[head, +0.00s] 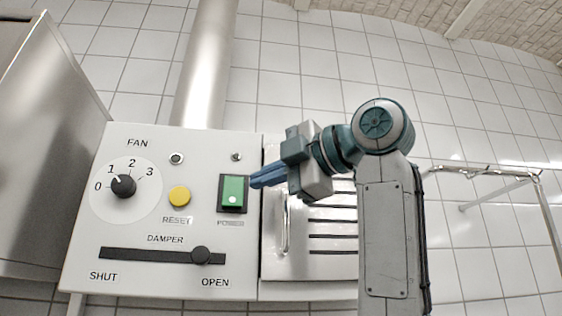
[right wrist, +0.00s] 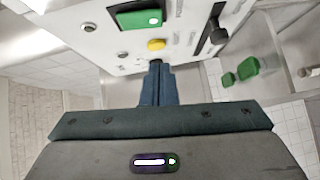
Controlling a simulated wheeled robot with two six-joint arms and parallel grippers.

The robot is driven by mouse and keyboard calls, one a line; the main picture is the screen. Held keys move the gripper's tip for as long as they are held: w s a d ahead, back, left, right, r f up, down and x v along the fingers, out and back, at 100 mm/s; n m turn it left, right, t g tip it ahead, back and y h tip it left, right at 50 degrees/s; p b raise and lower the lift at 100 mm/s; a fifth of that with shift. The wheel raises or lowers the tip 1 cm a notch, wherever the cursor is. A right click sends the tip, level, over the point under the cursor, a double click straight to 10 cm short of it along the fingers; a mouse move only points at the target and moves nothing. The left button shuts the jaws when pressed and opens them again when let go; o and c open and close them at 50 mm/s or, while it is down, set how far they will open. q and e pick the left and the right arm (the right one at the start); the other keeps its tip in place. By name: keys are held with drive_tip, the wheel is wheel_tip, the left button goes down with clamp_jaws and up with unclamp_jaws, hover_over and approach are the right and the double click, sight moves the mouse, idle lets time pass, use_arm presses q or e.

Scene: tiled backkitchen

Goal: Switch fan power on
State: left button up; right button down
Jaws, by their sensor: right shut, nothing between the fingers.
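A white control panel (head: 190,268) carries a green rocker switch (head: 233,188) in a dark frame, labelled POWER, with a white dot on its lower part. The switch also shows at the top of the right wrist view (right wrist: 135,20). My right gripper (head: 253,183) has its blue fingers shut and empty, pointing left at the switch's right edge in the head view. I cannot tell whether the fingertips touch the switch. In the right wrist view the fingers (right wrist: 157,66) point towards the panel, below the yellow button. My left gripper is not in view.
The panel also has a FAN knob (head: 123,187) with its mark near 1, a yellow RESET button (head: 179,196) and a DAMPER slider (head: 201,256) near OPEN. A vented metal plate with a handle (head: 285,225) is right of it. A metal rail (head: 485,172) stands further right.

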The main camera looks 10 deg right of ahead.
sight(226, 202)
drive_tip(key=w+a+p, duration=0.1)
drive_tip(key=w, duration=0.1)
drive_tip(key=w+a+p, duration=0.1)
drive_tip(key=w+p, duration=0.1)
drive_tip(key=w+a+p, duration=0.1)
drive_tip(key=w, duration=0.2)
drive_tip(key=shift+a+f, duration=0.25)
drive_tip(key=shift+w+d+f+p, duration=0.15)
drive_tip(key=shift+w+p, duration=0.1)
drive_tip(key=shift+p, duration=0.05)
drive_tip(key=shift+s, duration=0.1)
